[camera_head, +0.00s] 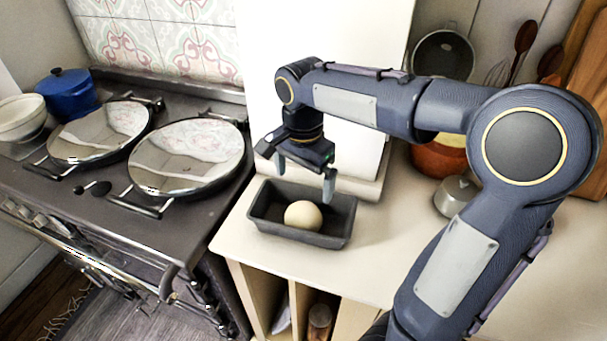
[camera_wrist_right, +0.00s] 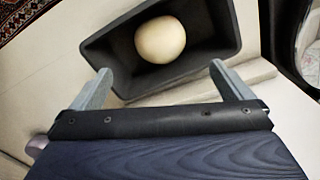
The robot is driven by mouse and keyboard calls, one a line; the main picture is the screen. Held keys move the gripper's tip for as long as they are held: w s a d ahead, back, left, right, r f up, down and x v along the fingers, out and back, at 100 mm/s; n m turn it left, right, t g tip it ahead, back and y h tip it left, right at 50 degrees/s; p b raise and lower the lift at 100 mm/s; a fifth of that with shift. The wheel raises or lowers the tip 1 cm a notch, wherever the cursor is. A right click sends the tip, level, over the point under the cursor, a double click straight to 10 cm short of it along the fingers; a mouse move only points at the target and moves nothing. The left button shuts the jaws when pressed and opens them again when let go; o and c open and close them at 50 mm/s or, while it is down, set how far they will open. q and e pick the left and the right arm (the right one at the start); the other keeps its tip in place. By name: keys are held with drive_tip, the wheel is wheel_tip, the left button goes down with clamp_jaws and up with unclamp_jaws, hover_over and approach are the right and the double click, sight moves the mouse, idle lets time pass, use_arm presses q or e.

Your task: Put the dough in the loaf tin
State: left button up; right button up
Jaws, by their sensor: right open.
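The dough (camera_head: 303,215) is a pale, round ball. It lies inside the dark grey loaf tin (camera_head: 345,222), which stands on the cream counter near its front edge. My right gripper (camera_head: 304,180) is open and empty above the tin, with its fingers pointing down and apart from the dough. In the right wrist view the dough (camera_wrist_right: 160,40) sits within the tin (camera_wrist_right: 105,50), beyond the spread fingertips of my right gripper (camera_wrist_right: 161,70). My left gripper is not in view.
The stove (camera_head: 110,205) with two round shiny lids (camera_head: 188,157) stands at the left. A blue pot (camera_head: 68,93) and a white bowl (camera_head: 20,118) sit at its back left. An orange pot (camera_head: 437,160) and a metal lidded item (camera_head: 457,196) stand behind my right arm.

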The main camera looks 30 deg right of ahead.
drive_tip(key=s+a+f+n+t+y, duration=0.1)
drive_tip(key=s+a+n+t+y, duration=0.1)
drive_tip(key=s+n, duration=0.4)
drive_tip(key=s+a+f+n+t+y, duration=0.1)
drive_tip(key=s+a+f+n+t, duration=0.1)
drive_tip(key=s+n, duration=0.4)
drive_tip(key=s+t, duration=0.1)
drive_tip(key=s, duration=0.4)
drive_tip(key=shift+t+y, duration=0.3)
drive_tip(key=shift+y, duration=0.1)
drive_tip(key=shift+a, duration=0.1)
